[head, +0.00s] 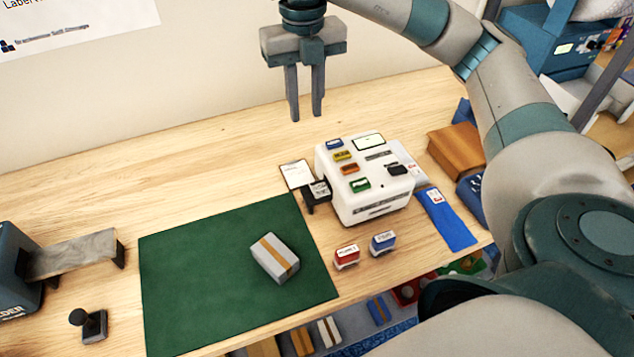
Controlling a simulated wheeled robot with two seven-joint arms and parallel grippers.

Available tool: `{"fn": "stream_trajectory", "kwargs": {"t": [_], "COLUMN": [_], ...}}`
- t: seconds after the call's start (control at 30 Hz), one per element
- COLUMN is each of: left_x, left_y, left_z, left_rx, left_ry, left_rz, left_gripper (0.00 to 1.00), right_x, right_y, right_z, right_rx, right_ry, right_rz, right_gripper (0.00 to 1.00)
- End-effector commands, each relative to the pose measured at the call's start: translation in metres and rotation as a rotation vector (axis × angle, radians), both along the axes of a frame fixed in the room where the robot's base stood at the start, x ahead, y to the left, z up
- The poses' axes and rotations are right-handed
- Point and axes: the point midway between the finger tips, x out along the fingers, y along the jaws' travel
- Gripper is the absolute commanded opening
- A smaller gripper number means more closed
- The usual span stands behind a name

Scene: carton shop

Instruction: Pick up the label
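A white machine (372,205) with coloured buttons and a small screen stands right of the green mat. A black ledge juts from its left side, with a small white label (319,188) on it. A white card (296,174) lies on the table just behind the ledge; I cannot make out its print. My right gripper (306,114) hangs above and behind the machine, fingers down, apart and empty. My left gripper is not in view.
A grey carton with a tan strip (274,257) lies on the green mat (200,290). A red stamp (346,256) and a blue stamp (383,242) stand before the machine. A black hand stamp (89,323) stands at left. The table's back left is clear.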

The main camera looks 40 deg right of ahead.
Motion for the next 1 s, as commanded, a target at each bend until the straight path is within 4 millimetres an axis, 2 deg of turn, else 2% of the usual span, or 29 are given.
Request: {"fn": "stream_trajectory", "kwargs": {"t": [0.03,0.4,1.0], "left_x": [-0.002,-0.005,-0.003], "left_y": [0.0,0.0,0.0], "left_z": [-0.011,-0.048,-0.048], "left_rx": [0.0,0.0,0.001], "left_ry": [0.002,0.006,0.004], "left_rz": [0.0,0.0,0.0], "left_gripper": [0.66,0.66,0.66], "right_x": [0.0,0.0,0.0], "right_y": [0.0,0.0,0.0], "right_z": [-0.011,-0.048,-0.053], "right_rx": [0.0,0.0,0.0], "right_ry": [0.0,0.0,0.001], "right_rz": [0.0,0.0,0.0], "right_gripper": [0.24,0.24,0.24]}}
